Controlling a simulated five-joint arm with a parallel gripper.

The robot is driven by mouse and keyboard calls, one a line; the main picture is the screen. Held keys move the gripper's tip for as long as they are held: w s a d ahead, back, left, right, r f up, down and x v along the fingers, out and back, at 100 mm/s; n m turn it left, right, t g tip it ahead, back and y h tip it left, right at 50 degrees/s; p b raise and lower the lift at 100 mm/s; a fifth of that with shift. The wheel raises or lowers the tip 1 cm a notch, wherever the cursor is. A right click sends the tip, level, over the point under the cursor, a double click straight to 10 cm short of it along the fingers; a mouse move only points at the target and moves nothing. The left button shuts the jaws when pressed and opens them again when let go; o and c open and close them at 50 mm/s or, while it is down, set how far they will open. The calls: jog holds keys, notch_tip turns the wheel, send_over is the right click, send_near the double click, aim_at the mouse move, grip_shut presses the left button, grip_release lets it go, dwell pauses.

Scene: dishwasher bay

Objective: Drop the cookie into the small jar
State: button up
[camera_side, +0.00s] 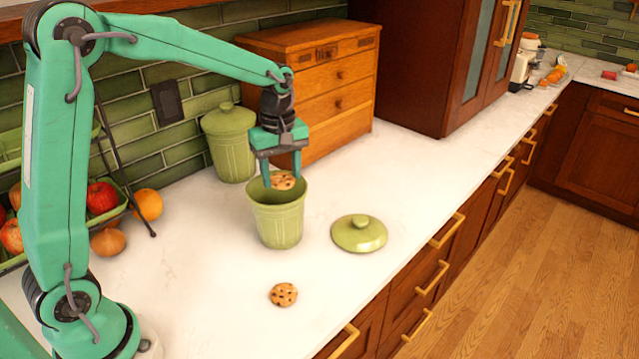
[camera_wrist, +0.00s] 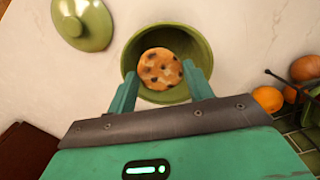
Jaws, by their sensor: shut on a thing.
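My gripper (camera_side: 281,173) points down over the small green jar (camera_side: 278,222) and is shut on a cookie (camera_side: 283,181). The jar is open and stands upright on the counter. In the wrist view the cookie (camera_wrist: 160,69) is between the two fingertips, inside the outline of the jar's rim (camera_wrist: 133,47). A second cookie (camera_side: 283,294) lies on the counter in front of the jar. The green lid (camera_side: 359,233) lies on the counter right of the jar.
A larger lidded green jar (camera_side: 229,143) stands behind, next to a wooden drawer box (camera_side: 322,84). The counter (camera_side: 200,290) is clear around the second cookie.

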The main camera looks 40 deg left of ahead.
aim_at(281, 179)
jog(key=shift+f, duration=0.8)
jog(key=o, duration=0.7)
jog(key=shift+r, duration=0.15)
jog(key=shift+r, duration=3.8)
